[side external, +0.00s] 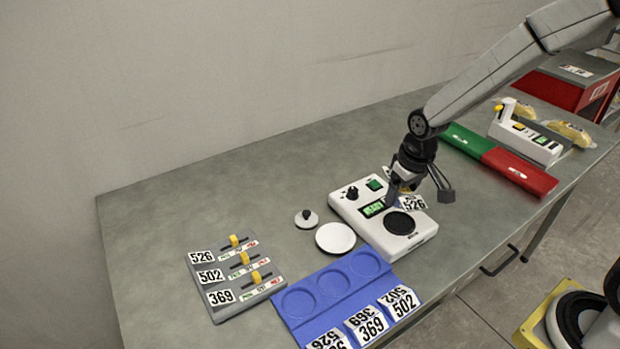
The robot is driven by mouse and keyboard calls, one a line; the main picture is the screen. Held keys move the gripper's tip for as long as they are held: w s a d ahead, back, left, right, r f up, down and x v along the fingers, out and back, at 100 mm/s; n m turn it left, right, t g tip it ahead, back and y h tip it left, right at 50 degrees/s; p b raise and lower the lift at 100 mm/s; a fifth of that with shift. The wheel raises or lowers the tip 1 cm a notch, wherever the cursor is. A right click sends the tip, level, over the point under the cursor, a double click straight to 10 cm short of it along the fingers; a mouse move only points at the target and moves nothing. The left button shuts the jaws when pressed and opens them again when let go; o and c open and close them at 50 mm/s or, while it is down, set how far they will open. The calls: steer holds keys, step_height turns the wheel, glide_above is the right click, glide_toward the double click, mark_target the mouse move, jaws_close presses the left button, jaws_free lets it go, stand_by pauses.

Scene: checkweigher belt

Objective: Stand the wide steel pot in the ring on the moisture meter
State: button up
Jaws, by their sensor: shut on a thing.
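The moisture meter (352,208) is a white box with a knob, a green button and a lit green display. On its near end is a dark round ring (400,224), which looks empty. The pot's outline is hard to make out against the grey bench and is partly hidden by the fingers. I cannot tell its exact height.
A blue rack (328,280) with round recesses and number cards lies in front. A white disc (335,238) and a small knobbed lid (306,219) lie left of the meter. A slider board (225,300) is at left; green and red strips (480,150) are behind right.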

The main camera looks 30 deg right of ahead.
steer(key=w+d+m, duration=0.4)
steer(key=d, duration=1.2)
steer(key=shift+w+f+h, duration=0.15)
steer(key=shift+f+h, duration=0.1)
steer(key=shift+h, duration=0.05)
steer(key=shift+d, duration=0.1)
steer(key=shift+w+d+f, duration=0.65)
steer(key=shift+w+f, duration=0.95)
steer(key=shift+w, duration=0.55)
steer(key=shift+w+d+f, duration=0.65)
steer(key=shift+w+f, duration=0.9)
steer(key=shift+w, duration=0.65)
steer(key=shift+w+d+f, duration=0.65)
steer(key=shift+w+f, duration=0.95)
steer(key=shift+w, duration=0.55)
steer(key=shift+w+f, duration=0.2)
steer(key=shift+f, duration=0.25)
steer(key=shift+d+f, duration=0.1)
steer(key=shift+f, duration=1.2)
steer(key=shift+f, duration=0.1)
